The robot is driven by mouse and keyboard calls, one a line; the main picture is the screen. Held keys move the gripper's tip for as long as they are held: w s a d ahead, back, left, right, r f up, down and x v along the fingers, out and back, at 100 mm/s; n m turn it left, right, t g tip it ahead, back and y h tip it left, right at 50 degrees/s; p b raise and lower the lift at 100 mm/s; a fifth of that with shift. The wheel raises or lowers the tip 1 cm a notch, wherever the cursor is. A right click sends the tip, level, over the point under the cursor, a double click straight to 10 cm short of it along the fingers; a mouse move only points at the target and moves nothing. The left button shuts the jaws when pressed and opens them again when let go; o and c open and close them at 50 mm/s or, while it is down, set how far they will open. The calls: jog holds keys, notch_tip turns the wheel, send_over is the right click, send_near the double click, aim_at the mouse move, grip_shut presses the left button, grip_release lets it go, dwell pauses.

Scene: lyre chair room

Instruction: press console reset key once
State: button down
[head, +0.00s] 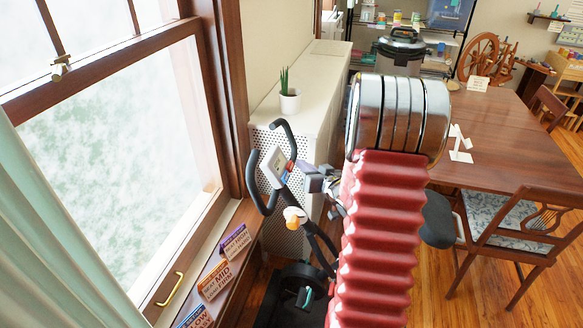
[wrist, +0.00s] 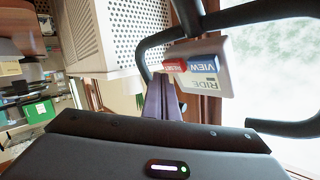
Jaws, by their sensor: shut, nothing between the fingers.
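The console (head: 275,166) is a pale panel on the exercise bike's handlebars in the head view. In the wrist view the console (wrist: 205,85) appears rotated, with a red RESET key (wrist: 174,66), a blue VIEW key (wrist: 202,65) and the word RIDE. My gripper (wrist: 163,79) is shut and empty, its fingertips close to the red key. I cannot tell whether they touch it.
Black handlebars (wrist: 152,45) curve around the console. A perforated white cabinet (head: 312,90) stands behind the bike, with a potted plant (head: 290,100) on top. The window (head: 115,150) is left, with HIGH, MID and LOW signs (head: 214,280) on its sill. A wooden table (head: 490,130) is right.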

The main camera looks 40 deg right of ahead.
jog(key=s+d+r, duration=0.2)
jog(key=s, duration=0.1)
jog(key=shift+s+d+r, duration=0.2)
jog(key=shift+d+r, duration=0.1)
dwell(0.5)
jog(key=shift+f, duration=0.1)
dwell(0.6)
